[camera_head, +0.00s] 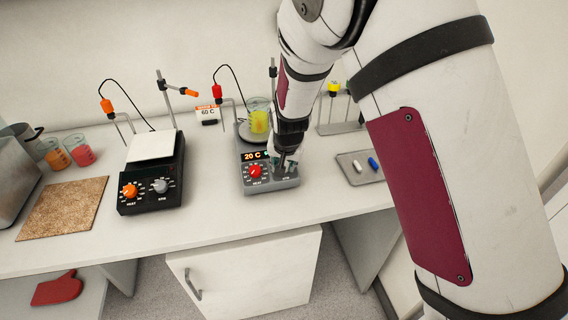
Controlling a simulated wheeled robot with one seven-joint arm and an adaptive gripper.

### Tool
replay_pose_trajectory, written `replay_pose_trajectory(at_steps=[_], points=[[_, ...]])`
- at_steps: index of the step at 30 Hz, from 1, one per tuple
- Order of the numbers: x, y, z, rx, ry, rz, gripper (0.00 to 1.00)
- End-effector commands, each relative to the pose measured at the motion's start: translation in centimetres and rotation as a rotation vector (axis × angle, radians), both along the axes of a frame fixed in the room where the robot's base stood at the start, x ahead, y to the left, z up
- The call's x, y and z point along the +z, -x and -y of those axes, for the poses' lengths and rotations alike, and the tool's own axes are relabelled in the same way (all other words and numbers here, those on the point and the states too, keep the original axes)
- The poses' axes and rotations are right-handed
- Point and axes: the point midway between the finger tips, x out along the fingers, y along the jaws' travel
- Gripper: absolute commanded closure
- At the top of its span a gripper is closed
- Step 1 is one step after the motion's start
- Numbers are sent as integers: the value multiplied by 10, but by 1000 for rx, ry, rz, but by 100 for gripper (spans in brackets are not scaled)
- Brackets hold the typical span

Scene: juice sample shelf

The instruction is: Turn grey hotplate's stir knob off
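The grey hotplate (257,184) stands on the bench at the picture's middle. Its display reads 20 C, and its red heat knob (255,171) is in plain view on the front panel. A beaker of yellow liquid (259,121) stands on its round plate. My gripper (284,168) points down over the right part of the front panel, where the stir knob is hidden or nearly so. I cannot tell whether the fingers touch the knob, or whether they are open or shut.
A black hotplate (150,192) with orange and grey knobs stands to the left. A cork mat (62,208), beakers of orange and red liquid (82,152) are further left. A tray (349,174) with two small stir bars lies right of my gripper. A 60 C sign (208,113) stands behind.

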Motion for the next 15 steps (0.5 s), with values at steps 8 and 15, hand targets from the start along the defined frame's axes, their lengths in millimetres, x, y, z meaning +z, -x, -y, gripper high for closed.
replay_pose_trajectory(at_steps=[8,15], points=[[0,-1,1,141,43,15,100],[0,-2,2,348,108,33,100]])
